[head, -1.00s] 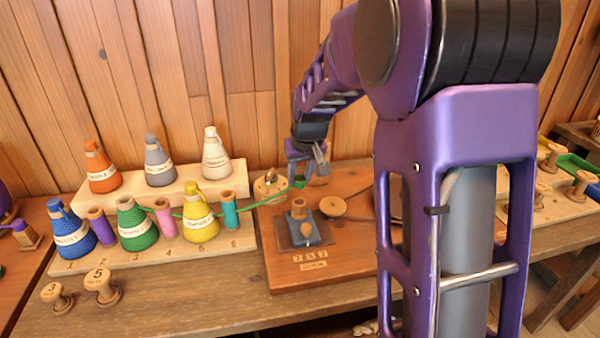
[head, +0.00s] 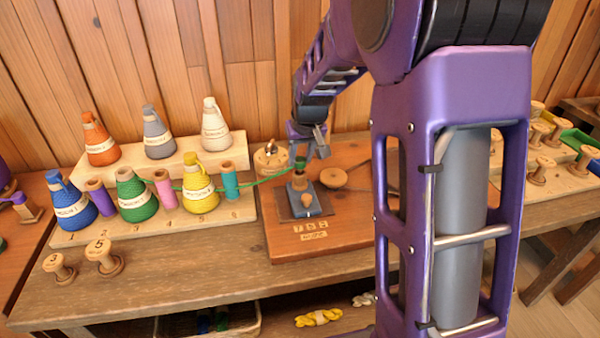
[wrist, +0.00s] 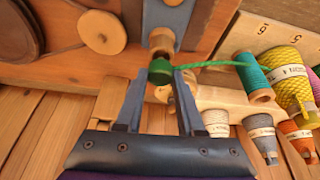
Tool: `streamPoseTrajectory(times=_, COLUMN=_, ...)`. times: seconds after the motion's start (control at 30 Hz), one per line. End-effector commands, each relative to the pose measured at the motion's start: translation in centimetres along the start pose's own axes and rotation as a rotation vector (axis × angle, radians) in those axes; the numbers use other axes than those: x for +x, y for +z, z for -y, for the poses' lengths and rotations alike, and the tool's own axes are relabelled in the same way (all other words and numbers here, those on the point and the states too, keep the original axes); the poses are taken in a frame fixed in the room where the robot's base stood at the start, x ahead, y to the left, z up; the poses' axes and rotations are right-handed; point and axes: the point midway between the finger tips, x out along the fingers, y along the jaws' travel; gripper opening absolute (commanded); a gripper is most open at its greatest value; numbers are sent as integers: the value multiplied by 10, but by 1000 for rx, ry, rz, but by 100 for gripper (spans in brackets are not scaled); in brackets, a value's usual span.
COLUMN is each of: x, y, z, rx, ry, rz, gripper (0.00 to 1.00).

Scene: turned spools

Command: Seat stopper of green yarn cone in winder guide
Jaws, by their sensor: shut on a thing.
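My gripper (head: 308,150) is shut on the green stopper (wrist: 160,72), which has green yarn (wrist: 215,64) trailing from it. The wrist view shows the stopper between the two fingertips, close to the mouth of the winder guide (wrist: 162,42). In the head view the stopper (head: 300,163) is just above the wooden top of the guide (head: 299,180); I cannot tell whether they touch. The yarn runs left, behind the yellow cone, toward the green yarn cone (head: 135,198), which stands on the front rack.
The rack (head: 235,212) holds several yarn cones and small coloured spools; the yellow cone (head: 200,200) stands near the yarn. A round wooden disc (head: 334,177) lies right of the guide on the winder board (head: 345,222). Two loose spools (head: 104,258) stand on the front bench.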

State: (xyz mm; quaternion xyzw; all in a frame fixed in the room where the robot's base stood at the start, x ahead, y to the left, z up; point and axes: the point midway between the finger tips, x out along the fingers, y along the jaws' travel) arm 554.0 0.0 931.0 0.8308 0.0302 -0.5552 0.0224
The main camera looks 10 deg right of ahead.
Motion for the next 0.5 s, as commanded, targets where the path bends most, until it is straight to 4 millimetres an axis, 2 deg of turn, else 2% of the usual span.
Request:
streamPoseTrajectory(times=0.43, x=17, y=7, z=0, rx=0, ry=0, rz=0, gripper=0)
streamPoseTrajectory(times=0.47, x=17, y=7, z=0, rx=0, ry=0, rz=-1, gripper=41)
streamPoseTrajectory(times=0.5, x=16, y=7, z=0, rx=0, ry=0, rz=-1, gripper=48)
